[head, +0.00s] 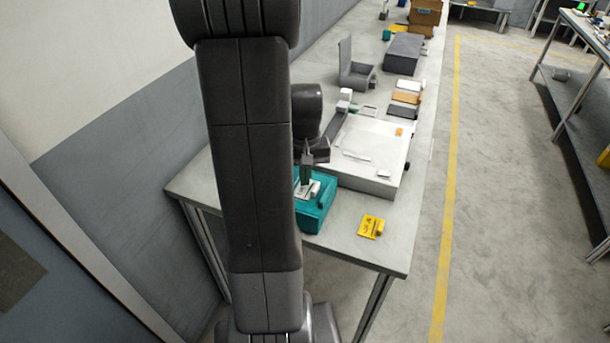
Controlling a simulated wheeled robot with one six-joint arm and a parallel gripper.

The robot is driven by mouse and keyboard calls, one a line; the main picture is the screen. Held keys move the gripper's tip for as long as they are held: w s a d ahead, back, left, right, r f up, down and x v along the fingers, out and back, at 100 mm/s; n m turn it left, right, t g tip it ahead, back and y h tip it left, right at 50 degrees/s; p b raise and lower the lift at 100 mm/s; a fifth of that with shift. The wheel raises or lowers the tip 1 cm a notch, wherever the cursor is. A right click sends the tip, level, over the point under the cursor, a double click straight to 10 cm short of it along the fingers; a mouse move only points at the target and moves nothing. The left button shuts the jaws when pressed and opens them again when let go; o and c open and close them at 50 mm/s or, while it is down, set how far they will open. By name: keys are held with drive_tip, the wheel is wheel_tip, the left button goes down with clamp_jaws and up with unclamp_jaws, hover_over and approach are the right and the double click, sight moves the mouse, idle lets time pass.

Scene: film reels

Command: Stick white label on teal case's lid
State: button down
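The teal case (318,209) sits near the front of the table, partly hidden behind my arm. A small white piece (313,189), which looks like the white label, shows at the top of the case, just below my gripper (305,178). My gripper points down over the case's lid. The fingers are small and partly covered by my arm, so I cannot tell whether they are open or shut. I also cannot tell whether the white piece is touching the lid or the fingers.
A yellow item (371,226) lies right of the case near the table's front edge. A large white box (376,150) with small items on top stands behind the case. Farther back are a grey bracket-like stand (354,68), a dark box (404,53) and cardboard boxes (425,15).

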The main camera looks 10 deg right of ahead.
drive_tip(key=shift+f+b, duration=0.65)
drive_tip(key=shift+f, duration=0.2)
idle(0.6)
drive_tip(key=shift+r, duration=0.15)
drive_tip(key=shift+r+p, duration=2.5)
drive_tip(key=shift+r, duration=0.45)
